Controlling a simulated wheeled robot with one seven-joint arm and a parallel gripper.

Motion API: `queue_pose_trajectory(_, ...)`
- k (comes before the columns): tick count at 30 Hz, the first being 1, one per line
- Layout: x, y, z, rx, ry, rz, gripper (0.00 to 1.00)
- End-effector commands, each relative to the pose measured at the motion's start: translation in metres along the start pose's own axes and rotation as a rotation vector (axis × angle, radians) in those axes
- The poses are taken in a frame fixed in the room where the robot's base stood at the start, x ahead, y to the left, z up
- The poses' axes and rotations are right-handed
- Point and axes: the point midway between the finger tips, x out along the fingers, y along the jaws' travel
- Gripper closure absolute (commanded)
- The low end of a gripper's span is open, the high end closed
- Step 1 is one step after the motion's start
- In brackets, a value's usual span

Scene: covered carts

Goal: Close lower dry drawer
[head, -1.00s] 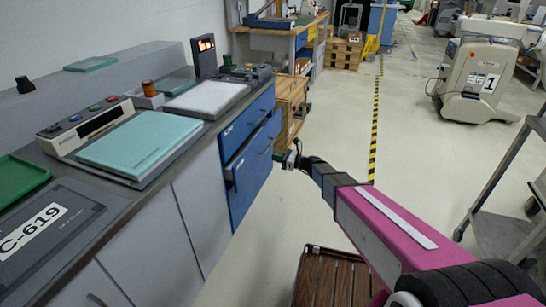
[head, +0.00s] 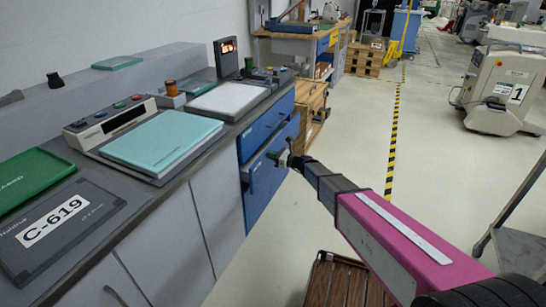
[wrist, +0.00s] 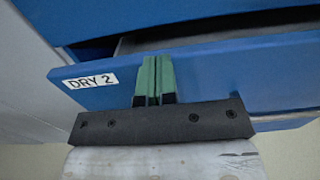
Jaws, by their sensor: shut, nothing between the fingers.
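The lower blue drawer (head: 268,168) sits in the blue cabinet at the far end of the grey counter. In the wrist view its front (wrist: 215,75) bears a white "DRY 2" label (wrist: 90,80), and a gap above its top edge shows it standing partly open. My gripper (head: 278,157) is at the drawer front in the head view. In the wrist view its green fingers (wrist: 154,80) are together, empty, and overlap the front right of the label. I cannot tell whether the fingertips touch it.
The upper blue drawer (head: 262,131) is just above. The counter (head: 135,205) runs along the left, with a teal pad (head: 162,143) on it. A brown slatted crate (head: 345,280) stands low in front. Open floor lies right of the cabinet.

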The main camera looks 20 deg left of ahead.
Motion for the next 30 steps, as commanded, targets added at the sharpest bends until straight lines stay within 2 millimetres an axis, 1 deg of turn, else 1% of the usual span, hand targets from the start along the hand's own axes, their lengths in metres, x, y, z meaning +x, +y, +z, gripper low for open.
queue_pose_trajectory(5,0.001,0.0,0.0,0.0,0.0,0.0,1.0)
queue_pose_trajectory(8,0.009,-0.001,0.0,0.0,0.0,0.001,1.0)
queue_pose_trajectory(12,0.025,-0.001,0.0,0.0,-0.001,0.002,1.0)
queue_pose_trajectory(14,0.026,0.0,0.0,0.0,-0.001,0.001,1.0)
queue_pose_trajectory(23,0.024,0.0,0.0,0.0,0.0,0.0,1.0)
queue_pose_trajectory(26,0.017,0.0,0.0,0.0,0.0,0.0,1.0)
queue_pose_trajectory(30,-0.002,0.0,0.001,0.0,0.0,-0.002,1.0)
